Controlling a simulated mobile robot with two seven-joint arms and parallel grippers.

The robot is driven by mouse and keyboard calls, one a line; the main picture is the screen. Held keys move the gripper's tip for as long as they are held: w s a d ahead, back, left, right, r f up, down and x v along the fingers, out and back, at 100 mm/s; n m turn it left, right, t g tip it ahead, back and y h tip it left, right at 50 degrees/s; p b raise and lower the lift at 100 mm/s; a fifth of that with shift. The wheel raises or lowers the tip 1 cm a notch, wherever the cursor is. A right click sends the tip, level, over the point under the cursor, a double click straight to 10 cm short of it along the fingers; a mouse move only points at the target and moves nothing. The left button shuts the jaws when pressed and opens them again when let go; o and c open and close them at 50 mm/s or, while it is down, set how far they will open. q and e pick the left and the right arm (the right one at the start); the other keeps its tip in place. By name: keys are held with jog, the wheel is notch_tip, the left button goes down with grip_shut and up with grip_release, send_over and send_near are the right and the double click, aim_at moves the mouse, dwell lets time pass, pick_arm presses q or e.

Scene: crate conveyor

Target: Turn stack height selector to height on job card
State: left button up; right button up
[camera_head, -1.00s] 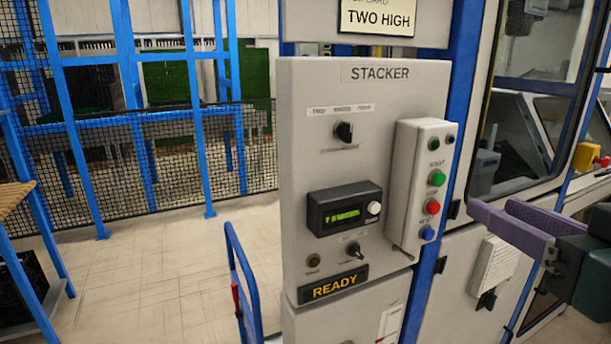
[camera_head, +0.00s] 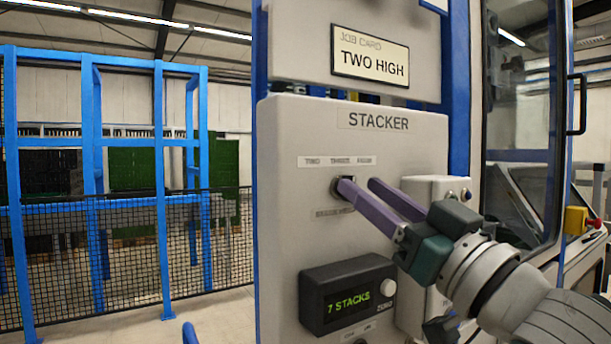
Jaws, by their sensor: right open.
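The job card (camera_head: 370,53) at the top of the cabinet reads "TWO HIGH". The stack height selector (camera_head: 335,187) is a small dark knob on the grey STACKER panel (camera_head: 285,230), under a label strip (camera_head: 337,161) with TWO at its left, THREE in the middle and a blurred word at right. My right gripper (camera_head: 359,186) reaches in from the right with its purple fingers apart. One fingertip is at the knob and covers part of it; I cannot tell whether it touches, or which way the knob points. My left gripper is not in view.
A counter display (camera_head: 350,305) reading "7 STACKS" sits below the selector. A pale button box (camera_head: 415,300) juts out at right, partly behind my right gripper. A blue frame with mesh fence (camera_head: 130,245) stands at left. A glazed door (camera_head: 525,110) is at right.

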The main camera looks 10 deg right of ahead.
jog(key=shift+x, duration=1)
jog(key=shift+f, duration=0.1)
grip_shut()
